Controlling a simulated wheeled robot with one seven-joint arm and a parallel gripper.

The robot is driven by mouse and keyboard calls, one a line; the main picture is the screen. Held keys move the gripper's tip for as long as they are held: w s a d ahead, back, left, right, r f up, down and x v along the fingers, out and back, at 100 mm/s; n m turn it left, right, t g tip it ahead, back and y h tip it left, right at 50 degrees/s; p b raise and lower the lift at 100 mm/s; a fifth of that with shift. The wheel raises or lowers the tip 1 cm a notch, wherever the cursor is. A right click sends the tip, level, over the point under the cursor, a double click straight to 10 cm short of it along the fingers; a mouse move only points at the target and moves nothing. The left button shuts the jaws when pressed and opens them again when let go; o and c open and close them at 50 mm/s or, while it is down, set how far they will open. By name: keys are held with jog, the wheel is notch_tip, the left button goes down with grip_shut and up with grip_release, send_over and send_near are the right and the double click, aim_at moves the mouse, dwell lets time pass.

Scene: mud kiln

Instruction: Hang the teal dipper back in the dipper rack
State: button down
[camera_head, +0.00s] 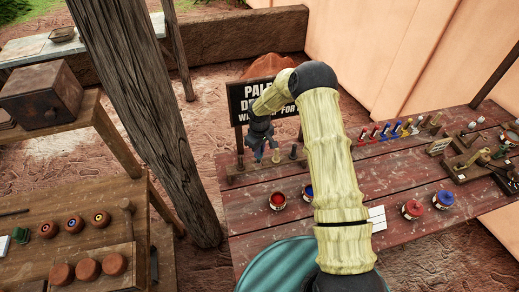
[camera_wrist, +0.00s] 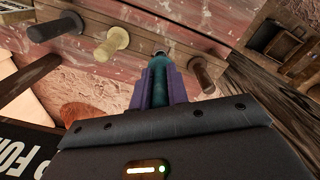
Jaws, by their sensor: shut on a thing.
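My gripper (camera_wrist: 160,78) is shut on the teal dipper (camera_wrist: 158,87), which shows as a teal strip between the two purple fingers. The dipper points away from the wrist, with its far end at the wooden dipper rack (camera_wrist: 163,39). I cannot tell whether that end sits in a slot or only above it. In the head view my gripper (camera_head: 262,153) is lowered over the rack (camera_head: 235,178) at the table's far left end. Pale dipper (camera_wrist: 112,42) and brown dipper (camera_wrist: 203,75) stand on either side of the teal one.
A black sign (camera_head: 247,92) stands behind the rack. Red pot (camera_head: 278,200) and blue pot (camera_head: 308,193) sit in front of it on the red plank table (camera_head: 250,215). A thick wooden post (camera_head: 150,120) rises left of the table. My arm hides part of the table.

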aim_at(259, 158)
jog(key=shift+f+b, duration=2.75)
jog(key=shift+f, duration=0.15)
dwell(1.6)
jog(key=c, duration=1.3)
grip_release()
jog(key=shift+o, duration=0.6)
jog(key=o, duration=0.4)
jog(key=shift+c, duration=0.2)
jog(key=shift+r, duration=0.1)
jog(key=shift+r+p, duration=2)
jog(key=shift+r, duration=1.65)
